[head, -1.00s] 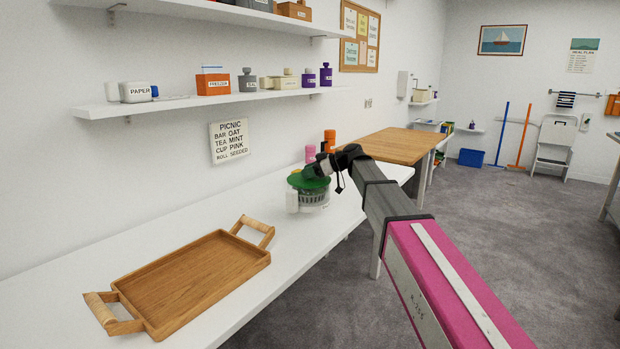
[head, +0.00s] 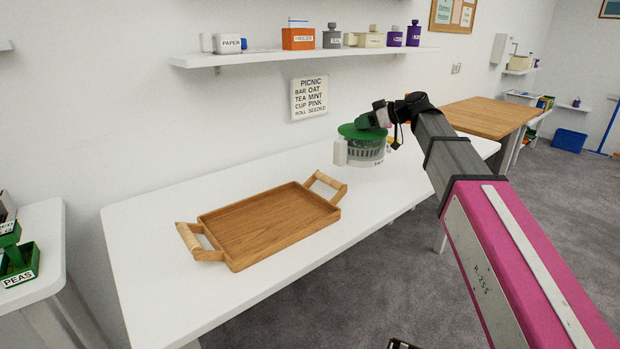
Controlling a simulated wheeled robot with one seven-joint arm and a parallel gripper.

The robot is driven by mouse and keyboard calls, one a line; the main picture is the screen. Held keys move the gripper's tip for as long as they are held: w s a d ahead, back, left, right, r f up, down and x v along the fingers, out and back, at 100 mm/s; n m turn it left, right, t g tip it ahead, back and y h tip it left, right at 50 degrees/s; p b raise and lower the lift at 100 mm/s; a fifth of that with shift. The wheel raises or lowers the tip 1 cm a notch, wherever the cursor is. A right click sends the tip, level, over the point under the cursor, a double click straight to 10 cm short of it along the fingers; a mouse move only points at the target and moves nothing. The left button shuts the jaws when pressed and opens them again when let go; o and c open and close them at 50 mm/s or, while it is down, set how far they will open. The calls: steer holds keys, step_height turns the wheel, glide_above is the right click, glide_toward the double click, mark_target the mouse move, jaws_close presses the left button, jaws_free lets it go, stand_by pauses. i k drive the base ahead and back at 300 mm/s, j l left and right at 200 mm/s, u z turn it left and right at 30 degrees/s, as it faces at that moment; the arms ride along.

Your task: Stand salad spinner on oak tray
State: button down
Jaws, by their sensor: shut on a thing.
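The salad spinner (head: 364,150), a clear bowl with a green lid, hangs from my gripper (head: 375,119) at the back of the white table. It looks upright and seems to be held above the table top; the gap is hard to judge. My gripper is shut on it at the lid; the fingertips are partly hidden. The oak tray (head: 268,224) lies flat and empty on the white table, to the left of and nearer than the spinner. It has a low rim and a raised handle at each end.
The white table (head: 150,270) is bare around the tray. A wall shelf (head: 300,56) with boxes and bottles runs above it. A wooden-topped table (head: 490,115) stands behind my arm. Another white table (head: 40,225) at the left holds a green box (head: 20,265) marked PEAS.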

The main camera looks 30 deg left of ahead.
mark_target(265, 223)
steer(key=k+j+u, duration=0.1)
steer(key=k+u, duration=0.2)
steer(key=k, duration=0.15)
steer(key=k+j+u, duration=0.15)
steer(key=k+u, duration=0.15)
steer(key=k, duration=0.15)
